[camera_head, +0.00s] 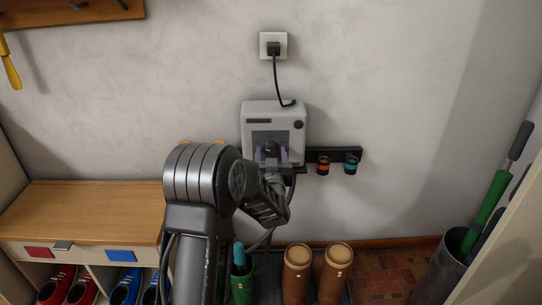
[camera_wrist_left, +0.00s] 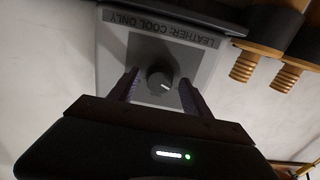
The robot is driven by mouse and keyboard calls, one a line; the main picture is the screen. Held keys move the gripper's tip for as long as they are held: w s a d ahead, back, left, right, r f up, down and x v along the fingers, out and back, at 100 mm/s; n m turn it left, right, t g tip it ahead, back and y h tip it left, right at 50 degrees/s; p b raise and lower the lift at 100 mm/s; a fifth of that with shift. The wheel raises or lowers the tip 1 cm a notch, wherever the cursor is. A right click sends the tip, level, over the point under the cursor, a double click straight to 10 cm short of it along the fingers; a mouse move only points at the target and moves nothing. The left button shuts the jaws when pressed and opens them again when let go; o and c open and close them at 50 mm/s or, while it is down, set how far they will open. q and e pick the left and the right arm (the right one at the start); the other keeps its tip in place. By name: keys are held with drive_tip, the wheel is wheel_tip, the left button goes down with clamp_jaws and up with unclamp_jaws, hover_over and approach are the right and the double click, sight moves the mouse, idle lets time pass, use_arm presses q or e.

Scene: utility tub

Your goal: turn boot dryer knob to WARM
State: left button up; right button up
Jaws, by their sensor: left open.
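The boot dryer (camera_head: 259,110) is a light grey box on the wall, with a dark panel and a round black button at its upper right. My left gripper (camera_head: 271,160) is in front of its lower part. In the left wrist view the dryer (camera_wrist_left: 112,50) carries an upside-down label (camera_wrist_left: 165,27) reading "LEATHER: COOL ONLY". The black round knob (camera_wrist_left: 158,75) has a short white mark towards its lower right in that view. The left gripper's fingers (camera_wrist_left: 158,88) are open, one on each side of the knob, with gaps visible. Any WARM marking is not readable.
A dark rail (camera_head: 336,153) with orange and blue ended pegs is right of the dryer. Brown boots (camera_head: 332,275) stand below. A wooden shoe bench (camera_head: 85,205) is at left, an umbrella bin (camera_head: 440,270) at right. A cord runs to the socket (camera_head: 264,40).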

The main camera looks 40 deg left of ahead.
use_arm(q)
drive_tip(key=shift+c, duration=0.6)
clamp_jaws()
